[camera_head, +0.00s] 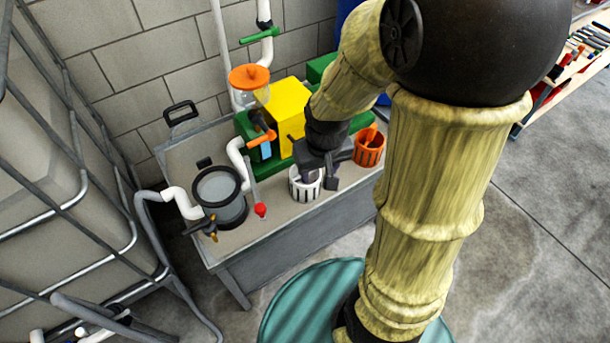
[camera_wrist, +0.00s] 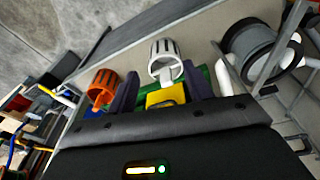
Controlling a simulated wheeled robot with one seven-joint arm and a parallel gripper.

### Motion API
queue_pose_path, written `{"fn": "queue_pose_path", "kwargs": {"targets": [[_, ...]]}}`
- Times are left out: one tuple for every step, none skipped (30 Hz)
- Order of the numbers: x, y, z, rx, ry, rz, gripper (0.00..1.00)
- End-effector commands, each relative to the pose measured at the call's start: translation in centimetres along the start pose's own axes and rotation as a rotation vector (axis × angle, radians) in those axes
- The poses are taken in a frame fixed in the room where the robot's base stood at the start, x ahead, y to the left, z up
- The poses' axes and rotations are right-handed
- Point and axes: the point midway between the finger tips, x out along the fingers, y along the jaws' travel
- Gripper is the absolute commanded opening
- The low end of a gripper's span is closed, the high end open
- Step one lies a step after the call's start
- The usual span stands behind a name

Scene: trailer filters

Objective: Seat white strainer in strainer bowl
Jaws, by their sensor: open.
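The white strainer (camera_head: 306,188), a slotted basket, stands on the bench near its front edge. In the wrist view the white strainer (camera_wrist: 162,48) lies just beyond the fingertips, roughly centred between them. My gripper (camera_head: 328,178) is open and empty, close to the strainer in the head view and partly over it; contact cannot be told. In the wrist view, my gripper (camera_wrist: 158,84) has its two dark fingers apart. The strainer bowl (camera_head: 222,208), round with a black rim, stands to the left on the bench and looks open and empty; it also shows in the wrist view (camera_wrist: 252,46).
An orange strainer (camera_head: 369,150) stands right of my gripper. A yellow block (camera_head: 285,108) and green pump parts stand behind. White pipe (camera_head: 183,203) meets the bowl, and a red-tipped handle (camera_head: 261,209) lies between bowl and strainer. A caged tank (camera_head: 50,190) is at left.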

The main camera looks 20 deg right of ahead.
Motion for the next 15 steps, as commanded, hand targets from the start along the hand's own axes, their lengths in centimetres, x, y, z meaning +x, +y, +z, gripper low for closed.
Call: {"fn": "queue_pose_path", "kwargs": {"targets": [[-1.9, 0.2, -1.5, -0.022, -0.018, 0.000, 0.51], [-2.3, 0.3, -2.2, -0.037, -0.030, 0.000, 0.51], [-2.7, 0.4, -3.2, -0.056, -0.045, -0.001, 0.51], [-3.0, 0.4, -3.9, -0.071, -0.055, -0.002, 0.51], [-3.3, 0.5, -4.6, -0.085, -0.066, -0.004, 0.51], [-3.6, 0.6, -5.5, -0.103, -0.079, -0.006, 0.51], [-3.9, 0.7, -6.2, -0.118, -0.089, -0.009, 0.51], [-4.1, 0.8, -6.8, -0.132, -0.099, -0.011, 0.51], [-4.4, 0.9, -7.7, -0.148, -0.112, -0.016, 0.51], [-4.5, 1.0, -8.3, -0.161, -0.120, -0.019, 0.51], [-4.7, 1.1, -8.9, -0.173, -0.130, -0.022, 0.51], [-4.8, 1.1, -9.6, -0.189, -0.141, -0.028, 0.51], [-4.9, 1.1, -10.1, -0.200, -0.147, -0.031, 0.51], [-4.9, 1.2, -10.5, -0.209, -0.153, -0.034, 0.51], [-4.8, 1.3, -10.9, -0.218, -0.161, -0.038, 0.51]]}}
